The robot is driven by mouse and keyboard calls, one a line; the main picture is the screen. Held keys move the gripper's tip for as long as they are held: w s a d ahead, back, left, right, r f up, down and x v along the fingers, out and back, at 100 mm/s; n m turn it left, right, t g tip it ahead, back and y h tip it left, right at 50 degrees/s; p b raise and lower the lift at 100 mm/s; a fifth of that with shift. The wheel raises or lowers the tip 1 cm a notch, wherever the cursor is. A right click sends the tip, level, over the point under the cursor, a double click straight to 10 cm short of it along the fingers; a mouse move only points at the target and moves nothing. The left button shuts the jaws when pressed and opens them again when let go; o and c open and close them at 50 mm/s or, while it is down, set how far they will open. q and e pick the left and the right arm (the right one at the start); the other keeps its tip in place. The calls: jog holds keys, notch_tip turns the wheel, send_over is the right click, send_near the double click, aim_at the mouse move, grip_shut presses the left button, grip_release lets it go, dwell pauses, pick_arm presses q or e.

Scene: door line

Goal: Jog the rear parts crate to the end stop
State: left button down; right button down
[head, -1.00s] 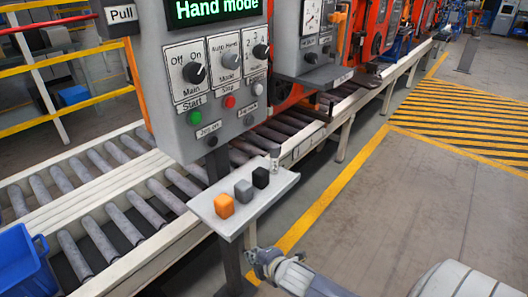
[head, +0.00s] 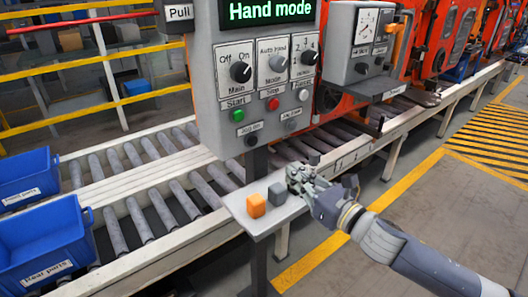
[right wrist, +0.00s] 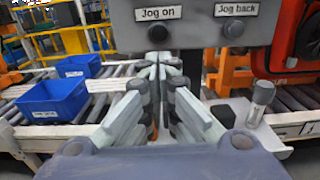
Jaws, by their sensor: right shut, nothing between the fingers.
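The blue rear parts crate (head: 45,244), with a "Rear parts" label, stands on the near roller conveyor at the left. It also shows in the right wrist view (right wrist: 52,100). The grey control panel (head: 215,100) displays "Hand mode". Its black Jog on button (head: 251,140) is low on the panel, with Jog back to its right. My right gripper (head: 294,172) is shut and empty above the small shelf. In the right wrist view, its fingertips (right wrist: 160,58) are just below the Jog on button (right wrist: 158,32); contact is unclear. My left gripper is out of view. I cannot make out the end stop.
A second blue crate (head: 27,181) stands behind on the far rollers.

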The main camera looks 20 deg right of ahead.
dwell(0.3)
jog(key=shift+w+r, duration=0.1)
jog(key=p, duration=0.5)
send_near(254, 146)
jog(key=x, duration=0.5)
jog(key=shift+w+a+r, duration=0.1)
jog(key=shift+x, duration=0.9)
